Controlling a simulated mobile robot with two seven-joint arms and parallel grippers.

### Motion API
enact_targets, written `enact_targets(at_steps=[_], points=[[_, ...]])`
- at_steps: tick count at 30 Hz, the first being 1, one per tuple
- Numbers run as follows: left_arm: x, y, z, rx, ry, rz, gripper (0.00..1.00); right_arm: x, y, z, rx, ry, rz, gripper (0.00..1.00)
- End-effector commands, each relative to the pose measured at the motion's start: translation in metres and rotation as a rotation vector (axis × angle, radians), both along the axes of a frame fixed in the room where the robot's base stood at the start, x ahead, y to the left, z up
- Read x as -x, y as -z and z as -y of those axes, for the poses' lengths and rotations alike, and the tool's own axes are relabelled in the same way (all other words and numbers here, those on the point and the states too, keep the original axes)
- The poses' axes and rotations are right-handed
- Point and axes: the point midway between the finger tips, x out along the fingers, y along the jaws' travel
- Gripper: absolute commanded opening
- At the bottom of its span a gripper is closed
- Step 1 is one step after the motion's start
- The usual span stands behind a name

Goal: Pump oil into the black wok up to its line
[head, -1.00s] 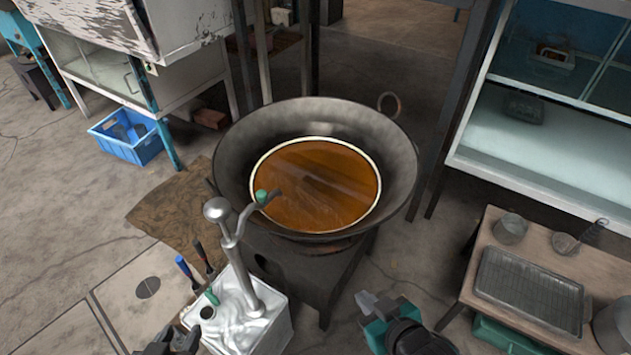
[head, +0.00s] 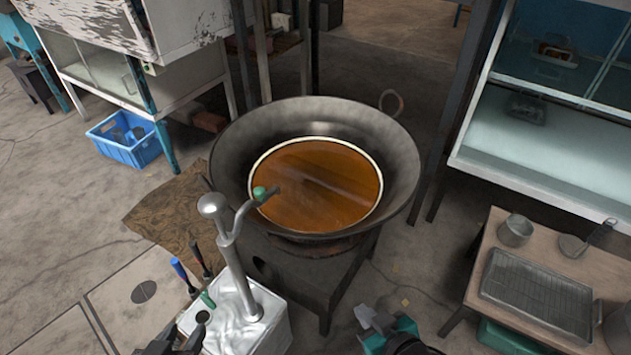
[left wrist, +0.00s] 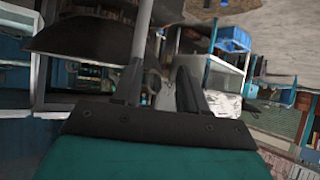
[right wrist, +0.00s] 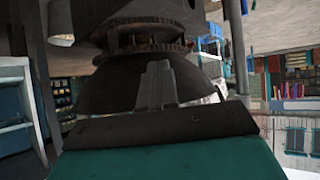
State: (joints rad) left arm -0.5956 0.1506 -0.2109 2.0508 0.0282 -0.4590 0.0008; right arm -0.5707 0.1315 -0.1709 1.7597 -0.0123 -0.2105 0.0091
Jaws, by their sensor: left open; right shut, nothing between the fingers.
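The black wok (head: 395,170) sits on a dark stand and holds amber oil (head: 320,185). The oil reaches a pale ring line (head: 377,168) around the wok's inside. A silvery square oil can (head: 270,330) stands in front, with a metal pump (head: 232,260) on top. The pump's round knob (head: 212,205) is raised, and its green-tipped spout (head: 262,193) points over the wok's near left edge. My left gripper (head: 172,338) is open and empty beside the can's left side. My right gripper (head: 367,316) is shut and empty, right of the can and clear of it.
A wooden table (head: 475,290) at the right holds a wire-rack tray (head: 540,292), a metal cup (head: 515,230) and a strainer (head: 573,245). Screwdriver-like tools (head: 183,275) stand left of the can. A blue crate (head: 125,140) is on the floor behind left.

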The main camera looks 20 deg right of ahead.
Motion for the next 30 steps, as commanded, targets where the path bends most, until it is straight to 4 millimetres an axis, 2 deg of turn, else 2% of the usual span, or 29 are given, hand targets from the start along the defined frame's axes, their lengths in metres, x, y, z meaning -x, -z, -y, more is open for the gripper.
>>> enact_targets(at_steps=[3,17,30], points=[[-0.002,0.002,0.001,0.001,0.002,0.002,0.43,0.000,0.007,0.000,0.000,0.000,0.001,0.00],[-0.004,-0.003,0.002,0.004,0.004,0.010,0.43,0.000,0.009,0.000,0.000,0.000,0.000,0.00],[0.001,0.015,0.001,0.003,0.003,-0.005,0.43,0.000,0.033,0.000,0.000,0.000,-0.001,0.00]])
